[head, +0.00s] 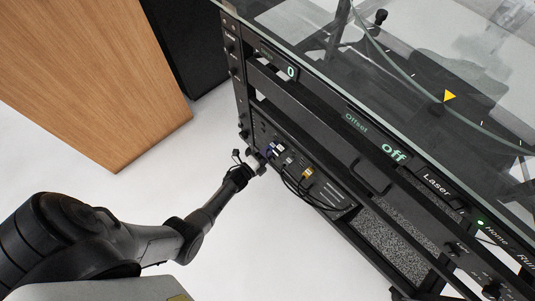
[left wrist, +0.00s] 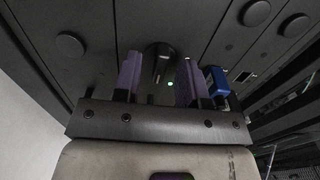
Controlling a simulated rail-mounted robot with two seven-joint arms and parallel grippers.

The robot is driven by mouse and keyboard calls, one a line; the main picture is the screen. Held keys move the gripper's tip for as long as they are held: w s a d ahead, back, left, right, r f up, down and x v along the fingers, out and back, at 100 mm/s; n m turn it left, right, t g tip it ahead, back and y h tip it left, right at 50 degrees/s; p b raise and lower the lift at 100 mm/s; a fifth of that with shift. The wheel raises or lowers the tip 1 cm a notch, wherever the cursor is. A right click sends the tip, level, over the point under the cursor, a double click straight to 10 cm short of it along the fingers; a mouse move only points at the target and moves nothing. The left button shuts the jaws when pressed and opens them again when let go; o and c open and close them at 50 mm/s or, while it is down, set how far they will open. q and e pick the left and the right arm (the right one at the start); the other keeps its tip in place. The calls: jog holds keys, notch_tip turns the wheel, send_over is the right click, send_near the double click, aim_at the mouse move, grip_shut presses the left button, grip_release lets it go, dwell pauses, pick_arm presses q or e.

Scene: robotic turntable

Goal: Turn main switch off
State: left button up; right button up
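In the left wrist view, a dark rotary knob (left wrist: 158,56), which looks like the main switch, stands out from the black panel. A small green light (left wrist: 171,84) glows just below it. My left gripper (left wrist: 159,68) has its two purple fingers apart, one on each side of the knob. I see gaps between fingers and knob; I cannot tell how deep the fingers reach. In the head view my left gripper (head: 256,163) is at the lower left end of the black rack's panel. The switch is not distinguishable there. My right gripper is not in view.
A blue connector (left wrist: 216,80) sits close beside the right finger. Several cables and a yellow plug (head: 307,174) are right of the gripper in the head view. The rack (head: 330,107) carries a glass-topped turntable. A wooden cabinet (head: 95,75) stands left; white floor lies between.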

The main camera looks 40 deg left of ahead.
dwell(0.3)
pick_arm(q)
grip_shut()
jog(key=shift+n, duration=0.4)
jog(key=shift+w+n+p, duration=0.1)
jog(key=shift+n+p, duration=0.9)
jog(key=shift+n, duration=7.5)
grip_release()
